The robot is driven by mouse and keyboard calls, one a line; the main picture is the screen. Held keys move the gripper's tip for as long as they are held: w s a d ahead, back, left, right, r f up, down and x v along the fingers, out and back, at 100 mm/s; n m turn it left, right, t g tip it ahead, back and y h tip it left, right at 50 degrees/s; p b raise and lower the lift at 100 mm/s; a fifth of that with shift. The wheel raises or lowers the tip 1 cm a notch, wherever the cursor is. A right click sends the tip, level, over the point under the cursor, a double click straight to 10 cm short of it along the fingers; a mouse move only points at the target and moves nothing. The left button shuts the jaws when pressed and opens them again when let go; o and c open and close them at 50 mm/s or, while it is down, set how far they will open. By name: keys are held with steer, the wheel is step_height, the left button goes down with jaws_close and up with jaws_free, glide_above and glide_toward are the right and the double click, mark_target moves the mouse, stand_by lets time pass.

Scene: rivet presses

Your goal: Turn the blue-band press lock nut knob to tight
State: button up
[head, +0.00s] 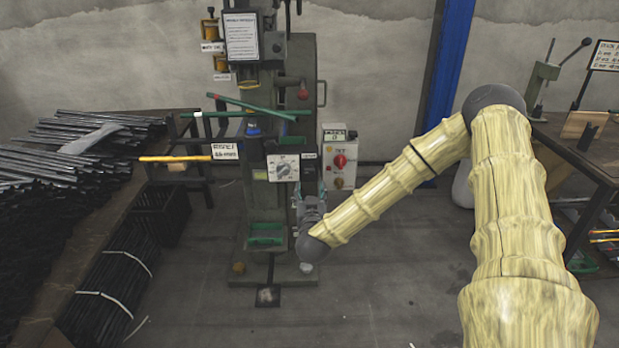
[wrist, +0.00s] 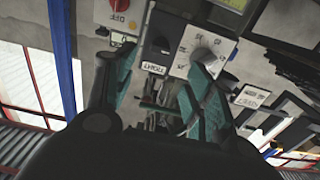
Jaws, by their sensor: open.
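The press (head: 303,75) stands in the middle of the head view. A blue band (head: 253,131) shows on its dark ram. A white dial plate (head: 272,178) with a grey knob (head: 283,170) is on its front; the knob also shows in the wrist view (wrist: 205,59). Beside the plate is a dark fitting (wrist: 160,46) with a small label (wrist: 155,69). I cannot tell which is the lock nut knob, and the dial marks are too small to read. My gripper (head: 311,193) is open and empty, low and right of the dial; its teal fingers (wrist: 160,72) flank the fitting's label in the wrist view.
A control box (head: 338,158) with a red knob (head: 340,161) is close right of my gripper. Green and yellow rods (head: 176,159) stick out left of the press. A rack of dark bars (head: 55,160) fills the left. A workbench (head: 585,155) stands right. The floor (head: 400,250) in front is mostly clear.

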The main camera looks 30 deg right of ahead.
mark_target(309, 173)
steer(key=x, duration=1)
steer(key=shift+a, duration=0.1)
steer(key=shift+s, duration=0.1)
steer(key=c, duration=1)
